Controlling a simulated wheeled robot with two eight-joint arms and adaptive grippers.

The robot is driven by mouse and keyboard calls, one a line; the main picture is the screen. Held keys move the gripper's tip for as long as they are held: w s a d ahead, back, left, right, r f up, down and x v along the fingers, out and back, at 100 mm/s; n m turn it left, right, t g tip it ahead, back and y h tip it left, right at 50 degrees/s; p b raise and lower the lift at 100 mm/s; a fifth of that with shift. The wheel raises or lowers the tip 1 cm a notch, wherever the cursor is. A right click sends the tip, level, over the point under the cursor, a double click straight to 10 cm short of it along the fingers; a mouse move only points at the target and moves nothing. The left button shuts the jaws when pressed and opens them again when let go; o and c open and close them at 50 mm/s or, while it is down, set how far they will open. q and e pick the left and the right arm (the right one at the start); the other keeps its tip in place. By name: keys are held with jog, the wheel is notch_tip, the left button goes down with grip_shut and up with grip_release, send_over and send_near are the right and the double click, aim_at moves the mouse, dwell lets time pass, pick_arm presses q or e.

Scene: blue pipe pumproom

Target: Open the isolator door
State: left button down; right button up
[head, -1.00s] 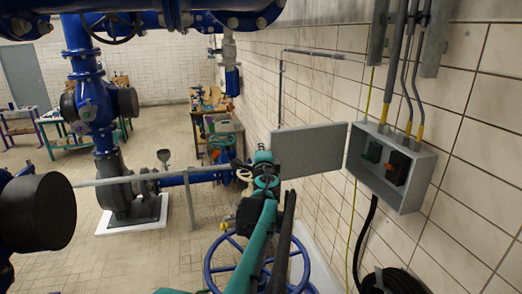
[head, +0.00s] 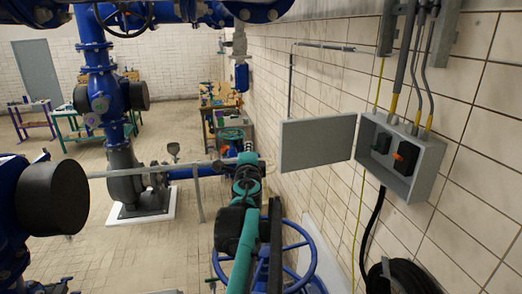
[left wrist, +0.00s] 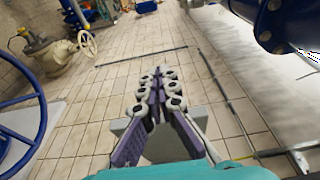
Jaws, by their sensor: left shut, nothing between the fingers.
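The isolator (head: 424,172) is a grey box on the tiled wall at the right of the head view. Its grey door (head: 317,145) stands wide open, swung out to the left of the box, showing dark switch parts with an orange piece inside. My left gripper (head: 247,154) is left of the door's free edge, apart from it in the picture; its fingertips are small there. In the left wrist view its fingers (left wrist: 160,84) are shut with nothing between them. The isolator and door are not recognisable in the left wrist view. My right gripper is not in view.
A blue handwheel (head: 307,242) is below the door, partly behind my arm. Conduits (head: 403,62) enter the box from above, and a coiled black hose (head: 393,277) hangs below it. A blue pump and pipework (head: 100,80) stand at left. Floor between is open.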

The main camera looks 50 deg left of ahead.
pick_arm(q)
jog(key=w+d+f+n+g+y+b, duration=0.1)
jog(key=w+d+f+n+g+b, duration=0.15)
jog(key=w+d+f+n, duration=0.75)
jog(key=n+g+y+b, duration=0.1)
jog(key=n+g+b, duration=0.1)
jog(key=n, duration=0.9)
send_near(285, 172)
jog(key=p+x, duration=0.2)
jog(key=x, duration=0.4)
jog(key=shift+w+a+r, duration=0.1)
jog(key=shift+w+a, duration=0.1)
jog(key=shift+a, duration=0.1)
jog(key=shift+a+n+g, duration=0.15)
jog(key=shift+n+g, duration=0.1)
jog(key=shift+n, duration=0.05)
